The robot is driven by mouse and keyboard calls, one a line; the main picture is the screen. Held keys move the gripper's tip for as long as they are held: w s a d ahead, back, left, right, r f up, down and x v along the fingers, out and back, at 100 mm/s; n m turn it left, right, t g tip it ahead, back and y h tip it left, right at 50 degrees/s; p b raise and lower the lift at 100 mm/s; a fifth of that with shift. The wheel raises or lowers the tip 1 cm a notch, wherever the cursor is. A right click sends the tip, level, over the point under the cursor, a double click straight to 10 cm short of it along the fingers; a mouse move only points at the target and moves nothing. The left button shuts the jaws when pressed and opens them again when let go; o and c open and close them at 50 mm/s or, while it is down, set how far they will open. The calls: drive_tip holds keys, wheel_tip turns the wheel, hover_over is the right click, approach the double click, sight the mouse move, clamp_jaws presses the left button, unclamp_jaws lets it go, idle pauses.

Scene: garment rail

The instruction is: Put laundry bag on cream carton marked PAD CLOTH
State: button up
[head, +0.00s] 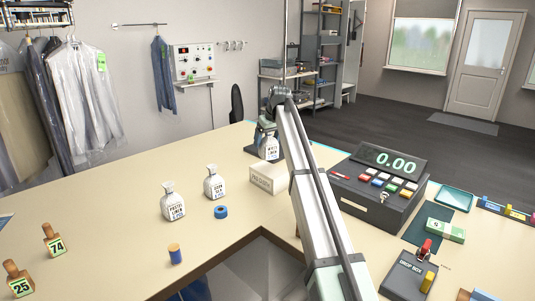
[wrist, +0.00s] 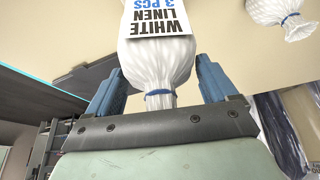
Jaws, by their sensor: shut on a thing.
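My gripper (wrist: 160,68) is shut on the neck of a white laundry bag (wrist: 160,55), near its blue tie. The bag's label reads WHITE LINEN 3 PCS. In the head view the bag (head: 269,148) hangs below my gripper (head: 267,129), partly covered by my arm. The cream carton marked PAD CLOTH (head: 266,180) sits on the counter, nearer the camera than the bag. My arm hides the carton's right end. The bag looks apart from the carton; its height over the counter is hard to tell.
Two other labelled white bags (head: 173,204) (head: 213,185) stand left of the carton, with a blue tape roll (head: 221,212) before them. A dark flat slab (head: 256,151) lies behind the carton. A cash register (head: 375,190) stands to the right. Bare counter lies left of the slab.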

sight(267, 151)
drive_tip(key=shift+f, duration=2.55)
drive_tip(key=shift+f, duration=0.15)
drive_tip(key=o, duration=1)
drive_tip(key=v, duration=1.2)
drive_tip(key=shift+d, duration=0.1)
